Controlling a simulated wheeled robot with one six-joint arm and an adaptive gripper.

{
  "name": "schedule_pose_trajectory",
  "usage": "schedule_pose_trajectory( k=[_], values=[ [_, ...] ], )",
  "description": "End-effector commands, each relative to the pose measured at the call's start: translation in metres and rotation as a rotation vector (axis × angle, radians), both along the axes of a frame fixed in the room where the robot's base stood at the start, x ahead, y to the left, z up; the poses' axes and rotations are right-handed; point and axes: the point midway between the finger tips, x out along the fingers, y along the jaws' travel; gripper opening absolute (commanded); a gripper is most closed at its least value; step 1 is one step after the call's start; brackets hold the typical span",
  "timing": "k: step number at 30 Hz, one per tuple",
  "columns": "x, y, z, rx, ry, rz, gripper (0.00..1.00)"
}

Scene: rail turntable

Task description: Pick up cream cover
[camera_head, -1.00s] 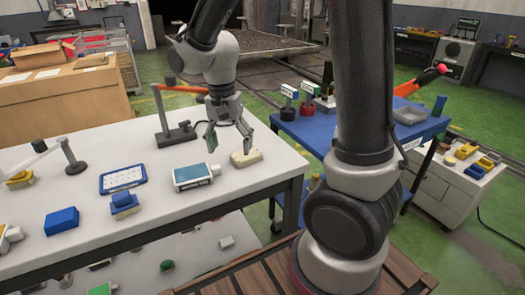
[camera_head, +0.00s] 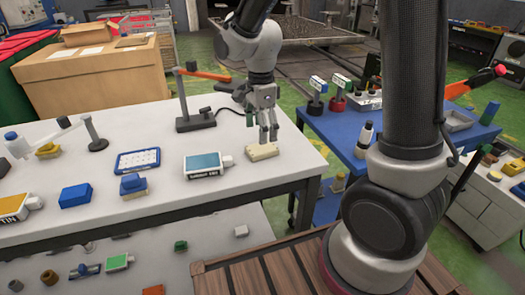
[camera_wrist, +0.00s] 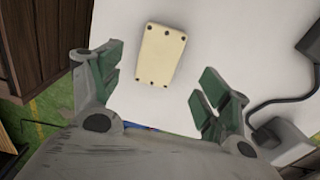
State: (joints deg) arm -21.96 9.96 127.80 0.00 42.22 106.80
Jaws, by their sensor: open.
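The cream cover (camera_head: 263,152) is a small pale block lying flat near the right edge of the white table. In the wrist view the cream cover (camera_wrist: 160,55) shows as a tapered plate with dark dots at its corners. My gripper (camera_head: 264,133) is above it, pointing down, with its fingers near the cover's far side. In the wrist view my gripper (camera_wrist: 157,90) is open and empty, its green-padded fingers spread wide. The cover lies ahead of the fingertips, between their lines, not gripped. The exact height of the fingertips over the cover is hard to tell.
A teal-topped box (camera_head: 205,165) lies just left of the cover. A stand with an orange arm (camera_head: 195,118) is behind. A blue-framed tablet (camera_head: 138,161) and blue blocks (camera_head: 75,195) lie further left. A blue table (camera_head: 340,135) stands to the right.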

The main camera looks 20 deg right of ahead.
Motion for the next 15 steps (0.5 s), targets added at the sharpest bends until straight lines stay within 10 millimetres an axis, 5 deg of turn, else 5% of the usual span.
schedule_pose_trajectory(
  k=[9, 15],
  values=[
    [-0.002, -0.003, -0.048, -0.001, 0.005, 0.002, 0.77],
    [-0.001, -0.003, -0.062, 0.0, 0.0, 0.003, 0.77]
  ],
)
